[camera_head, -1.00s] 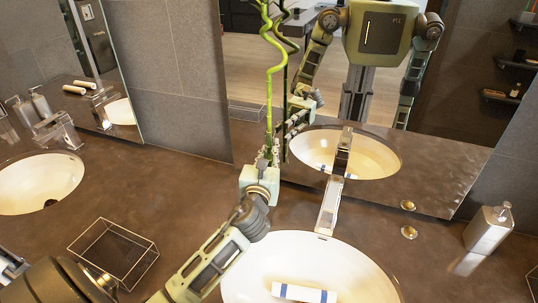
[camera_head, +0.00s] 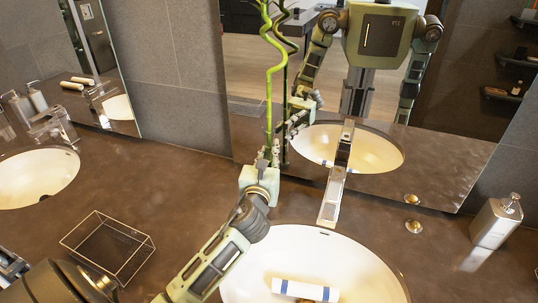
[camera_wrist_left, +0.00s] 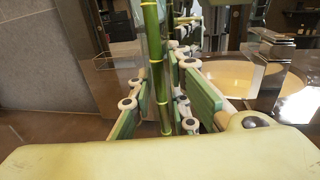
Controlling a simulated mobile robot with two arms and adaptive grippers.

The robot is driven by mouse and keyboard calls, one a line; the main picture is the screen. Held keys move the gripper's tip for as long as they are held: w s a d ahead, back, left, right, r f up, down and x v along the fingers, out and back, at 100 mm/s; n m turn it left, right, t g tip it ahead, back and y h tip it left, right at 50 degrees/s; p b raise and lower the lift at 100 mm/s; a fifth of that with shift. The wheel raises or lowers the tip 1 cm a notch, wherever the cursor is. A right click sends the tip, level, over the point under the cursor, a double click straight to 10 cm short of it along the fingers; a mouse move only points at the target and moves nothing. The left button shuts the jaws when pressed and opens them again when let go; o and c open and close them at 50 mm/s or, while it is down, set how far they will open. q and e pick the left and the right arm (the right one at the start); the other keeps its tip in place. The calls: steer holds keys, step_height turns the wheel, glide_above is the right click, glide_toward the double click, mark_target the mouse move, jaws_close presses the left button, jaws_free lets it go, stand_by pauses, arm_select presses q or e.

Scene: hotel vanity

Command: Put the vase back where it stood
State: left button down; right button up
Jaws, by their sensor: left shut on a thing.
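A tall green bamboo stalk (camera_head: 269,95), twisted in its upper part, stands upright against the mirror. It marks the vase, whose body I cannot make out clearly behind my fingers. My left gripper (camera_head: 268,157) is shut on the vase low on the stalk, near the back edge of the counter. In the left wrist view the stalk (camera_wrist_left: 155,65) runs between the two fingers of the gripper (camera_wrist_left: 163,108). Whether the vase's base touches the counter is hidden. My right gripper shows in neither view directly.
A mirror (camera_head: 330,95) rises behind the counter and reflects me and the stalk. A sink (camera_head: 345,255) with a rolled towel (camera_head: 305,290) and a chrome faucet (camera_head: 333,195) lie right of the gripper. A wire-edged clear box (camera_head: 107,245) stands left; a soap dispenser (camera_head: 495,220) stands right.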

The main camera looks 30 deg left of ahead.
arm_select(q)
steer(key=shift+f, duration=0.2)
stand_by(0.8)
steer(key=c, duration=1.6)
jaws_free()
steer(key=shift+o, duration=0.6)
steer(key=shift+f, duration=0.2)
steer(key=o, duration=0.7)
steer(key=shift+r, duration=0.1)
steer(key=shift+s, duration=0.1)
